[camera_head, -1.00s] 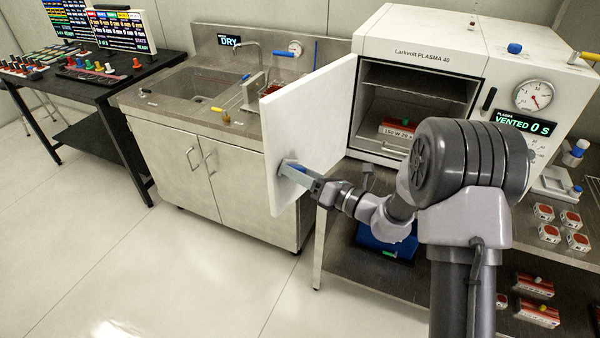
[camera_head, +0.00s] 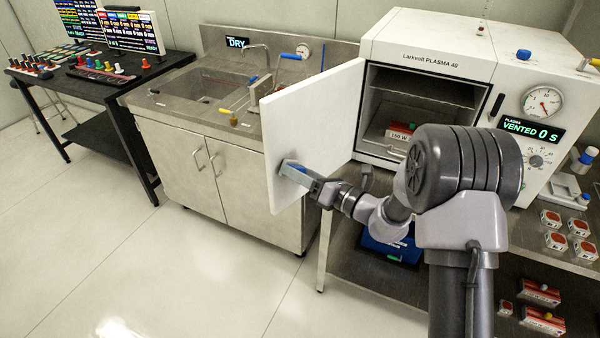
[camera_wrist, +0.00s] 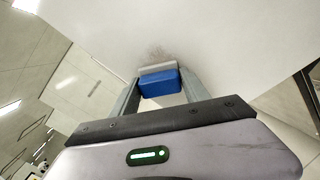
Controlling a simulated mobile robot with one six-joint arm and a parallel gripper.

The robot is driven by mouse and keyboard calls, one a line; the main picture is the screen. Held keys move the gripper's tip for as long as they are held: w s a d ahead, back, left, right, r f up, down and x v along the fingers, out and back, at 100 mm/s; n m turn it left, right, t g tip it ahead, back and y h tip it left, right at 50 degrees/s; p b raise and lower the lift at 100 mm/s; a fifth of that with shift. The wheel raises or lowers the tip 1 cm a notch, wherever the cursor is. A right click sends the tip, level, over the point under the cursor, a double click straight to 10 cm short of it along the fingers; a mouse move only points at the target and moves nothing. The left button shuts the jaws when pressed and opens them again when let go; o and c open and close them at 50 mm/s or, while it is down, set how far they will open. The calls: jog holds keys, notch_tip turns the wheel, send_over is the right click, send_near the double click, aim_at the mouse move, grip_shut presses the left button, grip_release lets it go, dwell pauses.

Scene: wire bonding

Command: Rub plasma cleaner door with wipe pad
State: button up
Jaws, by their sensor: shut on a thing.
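The plasma cleaner (camera_head: 428,55) stands on the bench with its white door (camera_head: 315,120) swung wide open to the left. My gripper (camera_head: 290,171) is at the lower part of the door's face. In the wrist view my gripper (camera_wrist: 158,88) is shut on the wipe pad, a blue block (camera_wrist: 159,84) with a grey layer (camera_wrist: 157,67) at its far side. The grey layer is at the door's white face (camera_wrist: 215,45) and seems to touch it. A faint brownish smudge (camera_wrist: 156,53) shows on the door just beyond the pad.
A steel sink unit (camera_head: 225,165) stands left of the door, and a dark table with screens (camera_head: 120,95) is further left. The open chamber (camera_head: 415,105) holds a red and white box. Small red-and-white boxes (camera_head: 555,240) sit on the bench at right. The floor at lower left is clear.

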aim_at(297, 156)
jog(key=shift+w+d+p, duration=0.2)
jog(key=shift+w+d, duration=0.35)
jog(key=shift+w, duration=0.35)
jog(key=shift+w+d+p, duration=0.15)
jog(key=shift+w+d, duration=0.35)
jog(key=shift+w, duration=0.35)
jog(key=shift+a+r, duration=0.1)
jog(key=shift+s+a+p, duration=0.2)
jog(key=shift+s+a, duration=0.4)
jog(key=shift+s, duration=0.2)
jog(key=shift+s+a+p, duration=0.15)
jog(key=shift+s+a, duration=0.45)
jog(key=shift+s, duration=0.2)
jog(key=shift+a+r+p, duration=0.1)
jog(key=shift+r+p, duration=0.15)
jog(key=shift+p, duration=0.1)
jog(key=shift+w+r, duration=0.1)
jog(key=shift+w, duration=0.15)
jog(key=shift+w+d+p, duration=0.15)
jog(key=shift+w+d, duration=0.35)
jog(key=shift+w, duration=0.35)
jog(key=shift+w+d+p, duration=0.15)
jog(key=shift+w+d, duration=0.3)
jog(key=shift+w, duration=0.35)
jog(key=shift+s+a, duration=0.65)
jog(key=shift+s, duration=0.15)
jog(key=shift+s+a, duration=0.6)
jog(key=shift+s, duration=0.2)
